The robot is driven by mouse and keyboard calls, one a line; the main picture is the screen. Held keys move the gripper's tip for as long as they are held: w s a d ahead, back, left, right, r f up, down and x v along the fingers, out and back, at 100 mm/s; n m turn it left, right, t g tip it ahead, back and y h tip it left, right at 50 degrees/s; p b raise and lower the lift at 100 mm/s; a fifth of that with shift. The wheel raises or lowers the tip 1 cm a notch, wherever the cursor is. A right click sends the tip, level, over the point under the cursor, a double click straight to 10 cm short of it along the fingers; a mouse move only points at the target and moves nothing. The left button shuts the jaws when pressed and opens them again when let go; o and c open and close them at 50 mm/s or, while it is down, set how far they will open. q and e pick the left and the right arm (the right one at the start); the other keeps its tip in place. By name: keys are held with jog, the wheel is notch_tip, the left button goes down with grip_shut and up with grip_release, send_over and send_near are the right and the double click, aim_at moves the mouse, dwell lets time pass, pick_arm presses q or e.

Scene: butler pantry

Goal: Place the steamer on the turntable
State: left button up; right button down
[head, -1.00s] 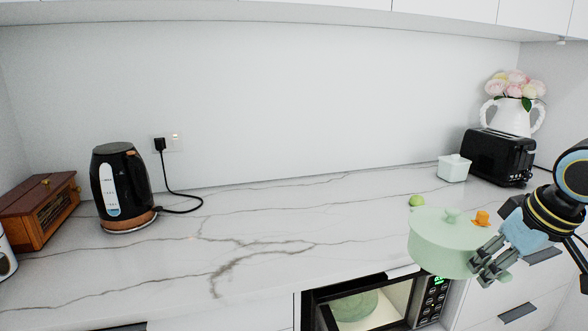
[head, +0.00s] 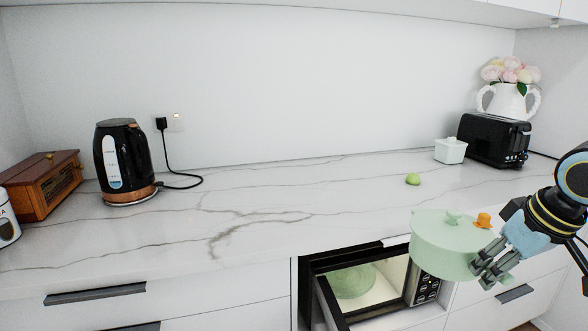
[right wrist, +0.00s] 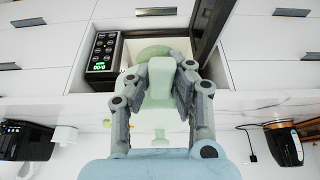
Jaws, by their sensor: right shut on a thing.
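The steamer (head: 440,246) is a pale green lidded pot with a small knob and an orange piece on top. My right gripper (head: 484,270) is shut on its side handle and holds it roughly level in the air, in front of the counter. The turntable (head: 352,281) looks like a pale green disc inside the open microwave, left of and below the steamer in the head view. The steamer partly covers the microwave's control side. In the right wrist view a pale green part of the steamer (right wrist: 160,78) lies between the fingers. My left gripper is not in view.
The microwave (head: 428,290) sits under the counter, its door open at the front. On the marble counter (head: 260,215) stand a kettle (head: 122,165), a wooden box (head: 40,185), a green fruit (head: 412,179), a white lidded jar (head: 450,150) and a toaster (head: 495,140). The counter's middle is clear.

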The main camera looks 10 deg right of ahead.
notch_tip(320, 180, down, 7)
jog(key=b, duration=0.5)
jog(key=shift+f+b, duration=0.15)
jog(key=shift+b, duration=0.25)
